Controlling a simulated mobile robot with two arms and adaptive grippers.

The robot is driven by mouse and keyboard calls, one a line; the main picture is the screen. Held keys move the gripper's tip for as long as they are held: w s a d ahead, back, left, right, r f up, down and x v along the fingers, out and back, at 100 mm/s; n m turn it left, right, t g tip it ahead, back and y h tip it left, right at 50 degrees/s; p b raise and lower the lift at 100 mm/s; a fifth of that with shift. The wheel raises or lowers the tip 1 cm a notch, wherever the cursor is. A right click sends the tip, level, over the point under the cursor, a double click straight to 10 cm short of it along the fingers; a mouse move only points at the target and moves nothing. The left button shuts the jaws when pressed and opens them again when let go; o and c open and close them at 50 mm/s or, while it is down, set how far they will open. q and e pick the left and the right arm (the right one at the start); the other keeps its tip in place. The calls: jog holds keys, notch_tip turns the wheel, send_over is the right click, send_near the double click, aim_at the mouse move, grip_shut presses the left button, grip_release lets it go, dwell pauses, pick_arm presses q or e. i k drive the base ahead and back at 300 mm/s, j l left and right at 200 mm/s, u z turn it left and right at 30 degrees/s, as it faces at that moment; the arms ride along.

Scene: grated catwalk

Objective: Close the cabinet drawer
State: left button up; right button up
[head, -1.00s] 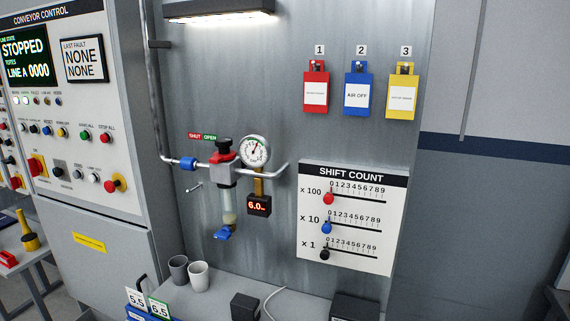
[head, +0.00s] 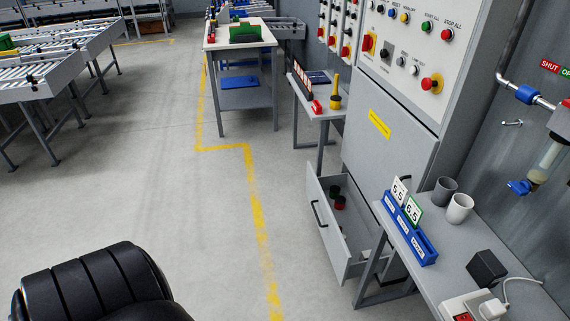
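The cabinet drawer (head: 330,240) is a grey drawer low in the grey control cabinet (head: 388,143), in the head view right of centre. It is pulled out to the left, with a dark bar handle (head: 318,214) on its front. Small dark green and red round items (head: 339,201) lie inside it. Part of the drawer's right side is hidden behind the grey bench. Neither of my grippers shows in the view.
A grey bench (head: 440,270) with a blue card holder (head: 408,232), two cups (head: 459,208) and a black box (head: 486,268) stands right of the drawer. A small side table (head: 312,105) stands behind it. The floor (head: 175,220) left of the drawer is clear, with a worn yellow line.

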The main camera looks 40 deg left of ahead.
aim_at(342, 214)
jog(key=u, duration=1.05)
jog(key=i+j+z, duration=0.25)
jog(key=i+j, duration=0.1)
jog(key=j, duration=0.1)
